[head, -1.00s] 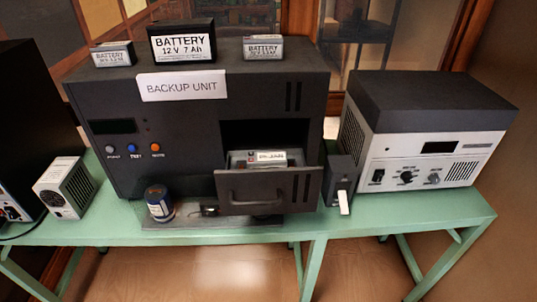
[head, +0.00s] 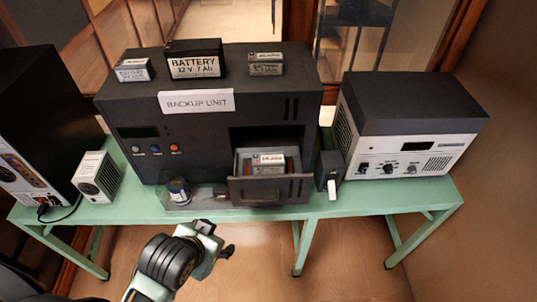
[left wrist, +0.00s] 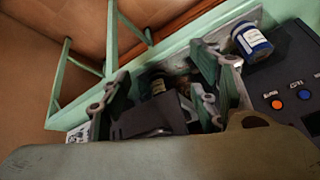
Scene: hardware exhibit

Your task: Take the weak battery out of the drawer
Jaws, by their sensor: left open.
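The weak battery appears to be the grey, white-labelled block (head: 265,162) inside the open drawer (head: 270,191) of the backup unit (head: 215,128). It sits low in the drawer, with its labelled top showing. My left gripper (head: 217,241) is in front of the table, below and left of the drawer, apart from it and empty. In the left wrist view its two fingers (left wrist: 163,100) are spread, with dark shapes behind them that I cannot identify for sure. My right gripper is in neither view.
Three batteries stand on top of the unit, the largest (head: 194,64) in the middle. A blue can (head: 178,190) stands left of the drawer; a small dark box with a white lever (head: 329,171) stands right. A grey-and-white device (head: 405,140) fills the table's (head: 400,198) right side.

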